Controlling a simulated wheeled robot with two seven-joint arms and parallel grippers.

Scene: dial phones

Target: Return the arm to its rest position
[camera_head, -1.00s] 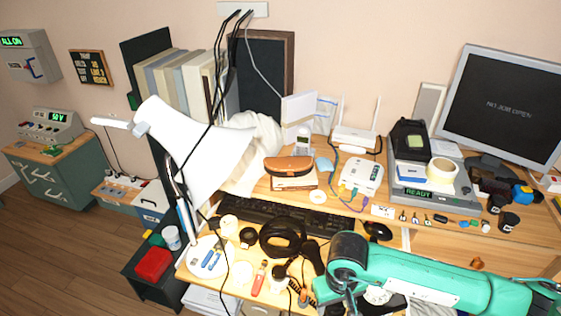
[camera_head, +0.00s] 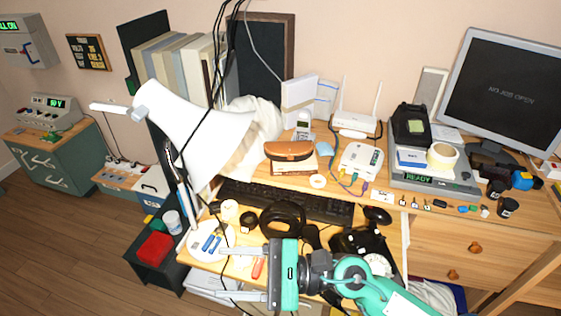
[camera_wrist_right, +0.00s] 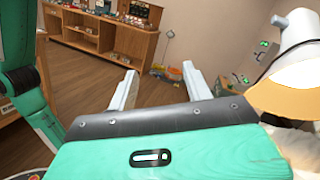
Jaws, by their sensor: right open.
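My right arm comes into the head view from the bottom right, low over the desk's front edge. Its right gripper (camera_head: 226,272) points left with two pale fingers spread apart and nothing between them. In the wrist view the right gripper (camera_wrist_right: 159,82) is also open and empty, with floor beyond its fingers. A black dial phone (camera_head: 360,242) with a pale dial sits just beyond my right wrist, partly hidden by the arm. My left gripper is not in view.
A white desk lamp (camera_head: 195,130) stands left of the gripper, its round base (camera_head: 206,244) near the fingertips. A keyboard (camera_head: 285,200) and a black headset (camera_head: 283,219) lie behind the gripper. Open wooden floor (camera_head: 90,240) is at the left.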

